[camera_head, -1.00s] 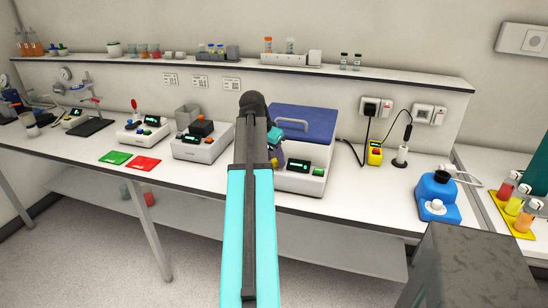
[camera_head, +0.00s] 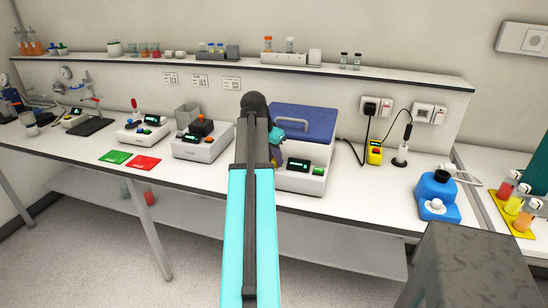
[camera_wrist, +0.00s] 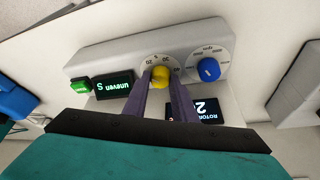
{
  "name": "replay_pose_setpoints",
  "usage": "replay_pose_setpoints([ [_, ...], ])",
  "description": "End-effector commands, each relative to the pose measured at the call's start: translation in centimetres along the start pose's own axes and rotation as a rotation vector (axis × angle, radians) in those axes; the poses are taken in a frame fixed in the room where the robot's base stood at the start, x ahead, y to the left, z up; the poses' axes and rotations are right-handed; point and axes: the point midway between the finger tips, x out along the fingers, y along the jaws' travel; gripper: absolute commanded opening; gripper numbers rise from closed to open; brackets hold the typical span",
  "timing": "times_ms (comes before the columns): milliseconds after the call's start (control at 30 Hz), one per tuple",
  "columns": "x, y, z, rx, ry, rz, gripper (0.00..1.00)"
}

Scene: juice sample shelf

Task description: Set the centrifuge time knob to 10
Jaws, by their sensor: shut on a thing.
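The centrifuge (camera_head: 313,184) is a white box with a blue lid (camera_head: 305,122), right of my arm in the head view. In the wrist view its panel appears upside down. The yellow time knob (camera_wrist: 161,77) sits on a dial with numbers including 20 and 30. My gripper (camera_wrist: 160,84) is shut on this yellow knob, with one finger on each side. The knob's pointer is too small to read. A blue knob (camera_wrist: 208,69) on an rpm dial is to its right. My arm mostly hides the gripper and knobs in the head view.
In the wrist view, a green button (camera_wrist: 81,85) and a lit display (camera_wrist: 113,86) are left of the knob. Another display (camera_wrist: 192,108) is partly behind a finger.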

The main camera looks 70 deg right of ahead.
Motion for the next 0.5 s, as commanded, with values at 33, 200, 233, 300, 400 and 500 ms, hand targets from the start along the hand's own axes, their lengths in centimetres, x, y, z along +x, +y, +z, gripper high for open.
replay_pose_setpoints([
  [33,-0.06,0.11,-0.03,-0.012,0.001,-0.005,0.02],
  [200,-0.09,0.22,-0.05,-0.078,0.0,-0.032,0.02],
  [233,-0.09,0.24,-0.07,-0.094,0.001,-0.038,0.02],
  [300,-0.11,0.27,-0.08,-0.132,0.001,-0.056,0.02],
  [400,-0.13,0.33,-0.08,-0.197,0.001,-0.082,0.02],
  [500,-0.14,0.38,-0.13,-0.266,0.002,-0.111,0.02],
])
